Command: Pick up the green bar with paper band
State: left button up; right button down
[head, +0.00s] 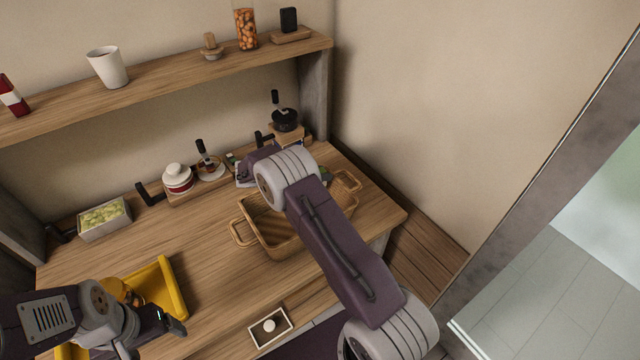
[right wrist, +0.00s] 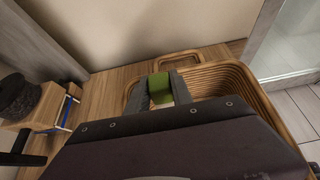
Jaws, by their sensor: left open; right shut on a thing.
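The green bar (right wrist: 160,90) is between the two fingertips of my right gripper (right wrist: 162,85) in the right wrist view. The gripper is shut on it, at the basket's rim. In the head view a small bit of green (head: 323,173) shows beside my right arm, which hides the fingers. The wicker basket (head: 258,238) stands on the table under my right arm. My left gripper (head: 168,325) is open and empty, near the yellow tray at the lower left.
The yellow tray (head: 176,287) holds something orange-brown. A small white-lined box (head: 283,338) lies at the front edge. A shelf (head: 180,75) runs above. The table's middle left is clear.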

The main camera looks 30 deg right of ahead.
jog(key=s+d+r, duration=0.1)
jog(key=s+r, duration=0.2)
jog(key=s, duration=0.2)
jog(key=s+d+r+b, duration=0.1)
jog(key=s+d+r, duration=0.1)
jog(key=s, duration=0.4)
jog(key=shift+d+r, duration=0.2)
jog(key=shift+r, duration=0.6)
jog(key=shift+s, duration=0.1)
